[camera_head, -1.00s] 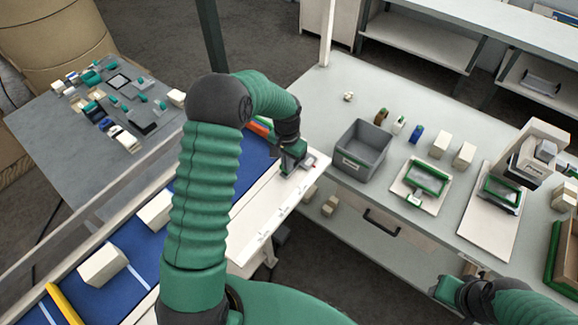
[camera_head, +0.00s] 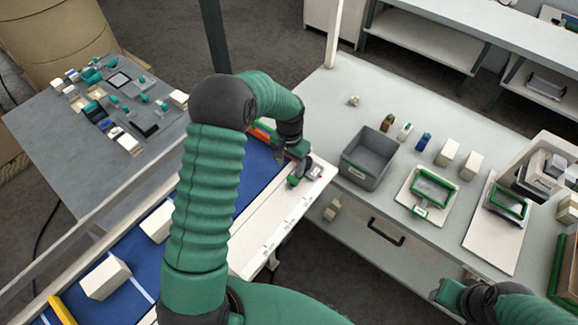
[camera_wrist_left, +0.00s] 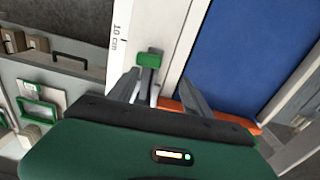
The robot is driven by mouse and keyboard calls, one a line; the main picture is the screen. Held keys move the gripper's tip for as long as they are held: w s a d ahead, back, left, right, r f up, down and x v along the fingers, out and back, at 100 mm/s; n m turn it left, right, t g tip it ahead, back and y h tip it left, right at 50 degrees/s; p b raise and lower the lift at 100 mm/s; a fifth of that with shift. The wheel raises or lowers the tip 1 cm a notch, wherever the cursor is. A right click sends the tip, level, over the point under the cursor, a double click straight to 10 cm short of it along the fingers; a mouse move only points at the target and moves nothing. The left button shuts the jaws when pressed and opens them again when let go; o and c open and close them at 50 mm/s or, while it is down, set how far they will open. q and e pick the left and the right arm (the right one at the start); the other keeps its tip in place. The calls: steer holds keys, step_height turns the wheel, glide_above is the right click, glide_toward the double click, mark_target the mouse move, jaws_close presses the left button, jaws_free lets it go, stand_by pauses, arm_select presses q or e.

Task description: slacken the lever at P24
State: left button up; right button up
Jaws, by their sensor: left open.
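A small lever with a green handle (camera_wrist_left: 149,60) stands on the white rail beside the blue belt in the left wrist view. In the head view a dark and green fitting (camera_head: 298,174) sits at the rail's far end, just in front of my left gripper (camera_head: 300,152). My left gripper is open, and its two grey fingers (camera_wrist_left: 160,85) straddle the line of the lever in the wrist view. I cannot tell whether they touch it. No P24 label is readable. My right gripper (camera_head: 448,292) shows at the lower right, and its fingers are unclear.
The blue belt (camera_head: 122,260) carries white boxes (camera_head: 106,277). A grey bin (camera_head: 369,154), bottles and green-framed fixtures (camera_head: 432,189) stand on the right bench (camera_head: 470,120). A grey table (camera_head: 60,165) at the left holds many small parts. The white rail (camera_head: 270,225) is mostly clear.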

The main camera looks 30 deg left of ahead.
arm_select(q)
steer(key=r+p, duration=0.1)
steer(key=d+r, duration=0.1)
steer(key=r, duration=0.1)
steer(key=s+d+r+p, duration=0.1)
steer(key=r, duration=0.1)
steer(key=shift+s+d+r+p, duration=0.1)
steer(key=shift+r+p, duration=0.15)
steer(key=shift+p, duration=0.1)
step_height(320, 180, up, 12)
steer(key=p, duration=0.9)
steer(key=shift+w+a, duration=0.3)
arm_select(e)
step_height(320, 180, up, 12)
steer(key=d, duration=0.1)
steer(key=shift+s+d+r, duration=0.15)
steer(key=shift+s+d, duration=0.2)
